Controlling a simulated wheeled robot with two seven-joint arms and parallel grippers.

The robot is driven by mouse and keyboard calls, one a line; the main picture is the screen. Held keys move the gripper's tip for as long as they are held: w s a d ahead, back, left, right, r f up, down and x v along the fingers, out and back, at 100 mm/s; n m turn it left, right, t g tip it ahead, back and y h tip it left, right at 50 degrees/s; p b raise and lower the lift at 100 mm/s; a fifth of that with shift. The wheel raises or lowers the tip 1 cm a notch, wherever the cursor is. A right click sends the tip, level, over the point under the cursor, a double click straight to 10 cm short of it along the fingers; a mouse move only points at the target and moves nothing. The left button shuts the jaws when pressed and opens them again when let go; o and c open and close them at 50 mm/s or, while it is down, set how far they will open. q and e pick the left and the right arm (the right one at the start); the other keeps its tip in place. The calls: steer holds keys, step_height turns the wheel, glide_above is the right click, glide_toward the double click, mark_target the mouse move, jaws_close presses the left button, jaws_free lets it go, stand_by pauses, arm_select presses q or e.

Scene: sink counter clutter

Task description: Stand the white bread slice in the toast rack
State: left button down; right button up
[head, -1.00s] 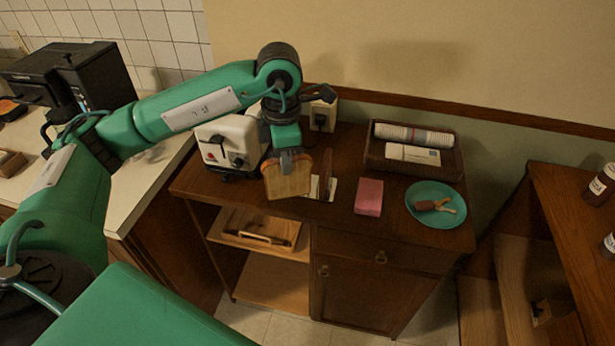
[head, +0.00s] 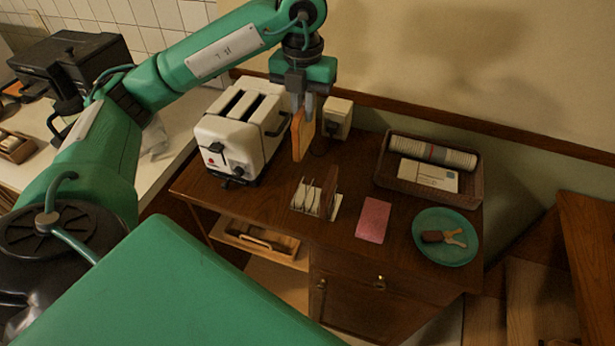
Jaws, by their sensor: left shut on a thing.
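The white bread slice (head: 302,137) hangs upright from my left gripper (head: 304,106), which is shut on its top edge. I see the slice nearly edge-on, with its tan crust showing. It is in the air, just right of the toaster in the picture and up-picture of the toast rack (head: 306,203). The rack is a small pale metal one on the dark wooden cabinet top. A dark brown slice (head: 329,191) stands in the rack's right end. The slots to its left look empty. My right gripper is not in view.
A white two-slot toaster (head: 237,131) stands left of the rack. A pink sponge or cloth (head: 373,220) lies right of it. A teal plate (head: 446,237) with brown-and-tan food and a basket (head: 383,173) with a rolled striped cloth are further right. A wall socket (head: 338,116) is behind.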

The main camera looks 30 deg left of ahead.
arm_select(q)
step_height(320, 180, down, 19)
steer(key=p, duration=0.2)
steer(key=shift+r+p, duration=0.2)
steer(key=shift+p, duration=0.2)
steer(key=shift+f, duration=0.2)
steer(key=c, duration=1.4)
jaws_free()
steer(key=shift+r, duration=0.1)
steer(key=shift+c, duration=0.2)
